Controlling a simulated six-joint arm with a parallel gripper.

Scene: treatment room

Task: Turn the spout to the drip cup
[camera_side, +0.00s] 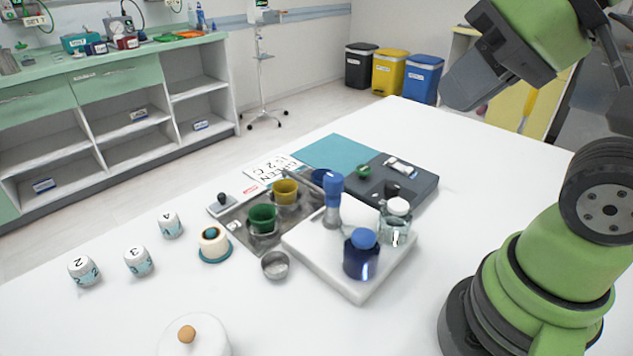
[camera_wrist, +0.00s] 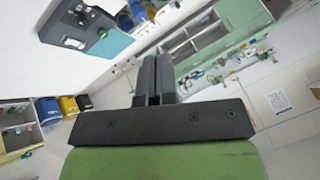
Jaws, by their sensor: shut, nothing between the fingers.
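A small metal cup (camera_side: 275,265), which may be the drip cup, stands on the white table in the side view, at the left front of a white board (camera_side: 357,287). On the board stand a blue-topped upright piece (camera_side: 333,199), a clear bottle with a white cap (camera_side: 396,225) and a dark blue bottle (camera_side: 361,258). I cannot make out clearly which part is the spout. My gripper (camera_side: 455,98) is high at the upper right, well away from all of these. In the wrist view its fingers (camera_wrist: 157,68) are shut together, empty.
A metal tray holds a green cup (camera_side: 262,218) and a yellow cup (camera_side: 285,191), left of the board. A dark grey case (camera_side: 421,187) lies behind. Several numbered jars, a tape roll (camera_side: 214,243) and a white lidded pot (camera_side: 194,338) stand left and front.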

